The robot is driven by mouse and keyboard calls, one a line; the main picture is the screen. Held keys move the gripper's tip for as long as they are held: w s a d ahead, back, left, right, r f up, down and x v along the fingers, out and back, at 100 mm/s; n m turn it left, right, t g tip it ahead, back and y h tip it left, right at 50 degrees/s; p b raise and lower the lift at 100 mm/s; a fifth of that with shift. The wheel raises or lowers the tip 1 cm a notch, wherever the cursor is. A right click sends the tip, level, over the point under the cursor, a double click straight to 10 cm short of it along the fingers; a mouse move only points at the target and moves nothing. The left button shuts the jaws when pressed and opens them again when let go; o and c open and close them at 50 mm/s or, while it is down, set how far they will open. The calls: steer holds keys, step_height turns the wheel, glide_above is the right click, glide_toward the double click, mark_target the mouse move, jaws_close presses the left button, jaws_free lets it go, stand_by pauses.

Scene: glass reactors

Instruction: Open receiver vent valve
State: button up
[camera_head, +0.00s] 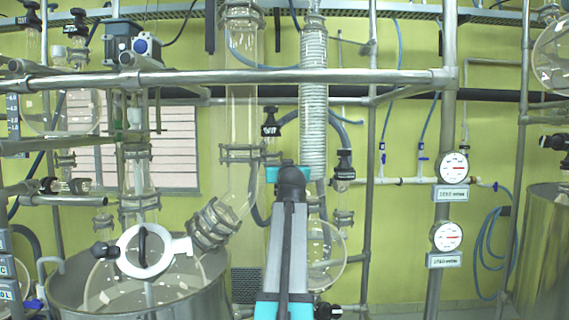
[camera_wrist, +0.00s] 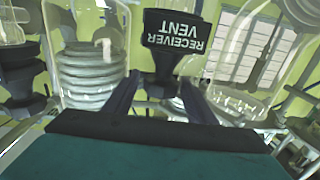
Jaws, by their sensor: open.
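The receiver vent valve has a black handle labelled RECEIVER VENT (camera_wrist: 178,32), upside down in the wrist view. In the head view, the black handle above my arm (camera_head: 270,122) appears to be the same valve, in front of the glass between the wide column and the coiled condenser. My gripper (camera_wrist: 160,82) is open, its two dark fingers pointing at the handle. The handle's narrower lower part shows between the fingertips; I cannot tell whether they touch it. In the head view my arm hides the fingers.
The coiled glass condenser (camera_head: 313,100) stands close right of the valve, and the wide glass column (camera_head: 242,90) close left. Another black valve (camera_head: 343,160) sits further right. A horizontal metal rail (camera_head: 380,76) crosses above. Two pressure gauges (camera_head: 453,167) (camera_head: 447,236) are at the right.

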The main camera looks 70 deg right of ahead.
steer(key=shift+a+r+m+g+h+p, duration=0.1)
steer(key=shift+r+m+g+h+p, duration=0.3)
steer(key=shift+p, duration=0.55)
steer(key=shift+f+g, duration=0.1)
steer(key=shift+g, duration=0.2)
steer(key=shift+m+g, duration=0.4)
steer(key=shift+w+d+f+g+h+p, duration=0.2)
steer(key=shift+w+d+g+h+p, duration=0.15)
steer(key=shift+d+p, duration=0.1)
steer(key=shift+f+m+b, duration=0.2)
steer(key=shift+m+b, duration=0.1)
steer(key=shift+b, duration=0.25)
steer(key=shift+s+a+r+m+g+b, duration=0.1)
steer(key=shift+a+m+g+b, duration=0.1)
steer(key=shift+m+g+b, duration=0.4)
steer(key=shift+s+r+g, duration=0.1)
steer(key=shift+g, duration=0.15)
